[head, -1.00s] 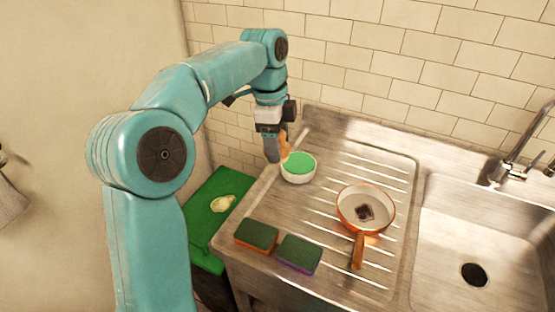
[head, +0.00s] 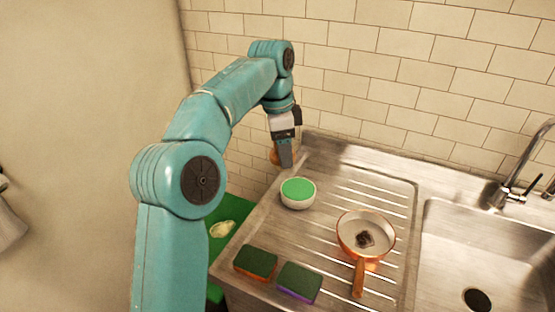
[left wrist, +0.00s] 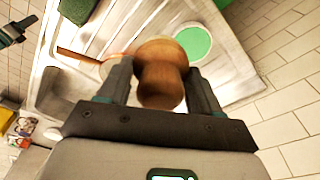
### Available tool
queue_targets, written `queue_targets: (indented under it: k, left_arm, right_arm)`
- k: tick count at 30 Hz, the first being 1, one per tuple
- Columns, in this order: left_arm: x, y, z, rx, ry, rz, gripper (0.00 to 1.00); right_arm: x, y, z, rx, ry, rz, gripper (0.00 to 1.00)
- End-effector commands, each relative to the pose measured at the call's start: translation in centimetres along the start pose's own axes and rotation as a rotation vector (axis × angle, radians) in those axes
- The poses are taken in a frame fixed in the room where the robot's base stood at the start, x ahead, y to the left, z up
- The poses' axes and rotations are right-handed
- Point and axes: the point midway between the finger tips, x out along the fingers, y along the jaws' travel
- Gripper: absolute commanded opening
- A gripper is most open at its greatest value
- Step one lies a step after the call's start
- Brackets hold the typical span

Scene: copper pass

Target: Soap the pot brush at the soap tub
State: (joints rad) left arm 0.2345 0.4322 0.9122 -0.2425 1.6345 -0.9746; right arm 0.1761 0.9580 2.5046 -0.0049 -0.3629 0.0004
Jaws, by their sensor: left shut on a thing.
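The soap tub (head: 298,201) is a small white bowl with a green top, standing on the left of the steel drainboard. It also shows in the left wrist view (left wrist: 194,43), beyond the brush. My left gripper (head: 284,163) is shut on the pot brush (left wrist: 160,74), whose rounded wooden body shows between the fingers in the left wrist view. In the head view only a bit of brown wood shows beside the fingers, behind and above the tub and apart from it. The bristles are hidden. A dark and teal part at the wrist view's left edge seems to be my right gripper (left wrist: 13,31).
A copper pan (head: 366,235) with a dark lump in it stands right of the tub. Two sponges, orange (head: 256,262) and purple (head: 299,282), lie at the front edge. The sink (head: 500,245) and tap (head: 520,165) are at right; a tiled wall (head: 400,70) rises behind.

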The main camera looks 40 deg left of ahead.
Motion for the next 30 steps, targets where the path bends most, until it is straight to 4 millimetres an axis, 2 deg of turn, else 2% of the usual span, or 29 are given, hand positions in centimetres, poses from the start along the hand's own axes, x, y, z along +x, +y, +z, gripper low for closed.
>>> queue_targets:
  k: [3,10,18,21,30]
  left_arm:
    - [0.3,-3.0,-2.0,-0.153,-0.004,-0.015,0.4]
    - [2.1,-6.2,-3.9,-0.306,-0.004,-0.033,0.4]
    - [4.1,-8.1,-4.8,-0.379,-0.004,-0.043,0.4]
    - [5.2,-8.8,-5.2,-0.399,-0.006,-0.043,0.4]
    - [7.7,-9.3,-5.4,-0.403,-0.006,-0.043,0.4]
  right_arm:
    - [-2.0,-0.7,0.0,0.0,0.001,0.0,0.43]
    - [-4.1,-1.5,0.1,0.0,0.0,0.0,0.43]
    - [-5.9,-2.1,0.1,0.0,0.0,0.0,0.43]
    - [-7.3,-2.6,0.1,0.0,0.0,0.0,0.43]
    - [-9.0,-3.2,0.2,0.0,0.0,0.0,0.43]
